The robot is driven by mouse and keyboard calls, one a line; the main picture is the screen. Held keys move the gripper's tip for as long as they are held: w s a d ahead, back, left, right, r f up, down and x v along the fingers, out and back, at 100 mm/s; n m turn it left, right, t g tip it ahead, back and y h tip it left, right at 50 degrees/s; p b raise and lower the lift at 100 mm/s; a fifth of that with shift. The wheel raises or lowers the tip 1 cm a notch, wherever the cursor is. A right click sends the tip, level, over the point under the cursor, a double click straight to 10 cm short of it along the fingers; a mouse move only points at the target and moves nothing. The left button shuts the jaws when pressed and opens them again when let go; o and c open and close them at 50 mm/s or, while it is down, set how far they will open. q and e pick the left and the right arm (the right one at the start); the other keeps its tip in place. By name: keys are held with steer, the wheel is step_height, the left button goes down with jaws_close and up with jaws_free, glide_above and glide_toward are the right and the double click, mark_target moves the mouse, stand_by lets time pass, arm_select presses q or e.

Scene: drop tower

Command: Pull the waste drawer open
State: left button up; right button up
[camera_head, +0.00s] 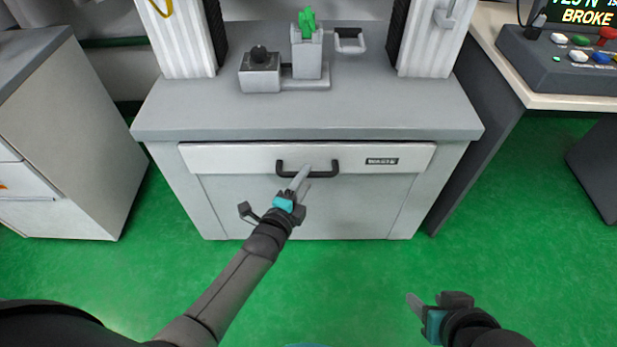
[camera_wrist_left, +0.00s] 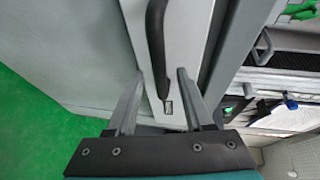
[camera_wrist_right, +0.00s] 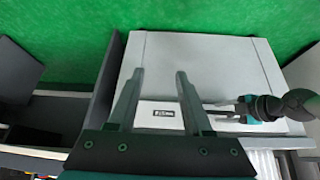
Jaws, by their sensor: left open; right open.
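The waste drawer (camera_head: 225,158) has a white front with a WASTE label, just under the grey cabinet top, and looks closed. Its black bar handle (camera_head: 330,166) is at the middle. My left gripper (camera_head: 304,174) is open at the handle. In the left wrist view, the handle (camera_wrist_left: 155,35) runs between the two fingers (camera_wrist_left: 161,74) as seen; whether they touch it I cannot tell. My right gripper (camera_head: 413,300) is open and empty, low at the right, away from the drawer. The right wrist view shows its spread fingers (camera_wrist_right: 160,72) and the drawer's label (camera_wrist_right: 164,114) beyond.
The grey cabinet top (camera_head: 190,115) carries a fixture with a green piece (camera_head: 307,22) between white columns. A grey cabinet (camera_head: 65,130) stands at the left. A console (camera_head: 565,60) with coloured buttons is on a table at the right. The green floor (camera_head: 360,270) before the drawer is clear.

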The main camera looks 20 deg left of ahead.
mark_target(309, 175)
arm_select(q)
steer(key=shift+b+x, duration=0.5)
steer(key=shift+x, duration=0.6)
steer(key=shift+w+f, duration=0.1)
steer(key=shift+w, duration=0.35)
arm_select(e)
steer(key=shift+w+a+f+t+y, duration=0.1)
steer(key=shift+w+a+t+y, duration=0.3)
steer(key=shift+w+a+t, duration=0.45)
steer(key=shift+w+a+t+y, duration=0.4)
steer(key=shift+w+a+t, duration=0.25)
steer(key=shift+a, duration=0.3)
arm_select(q)
jaws_close()
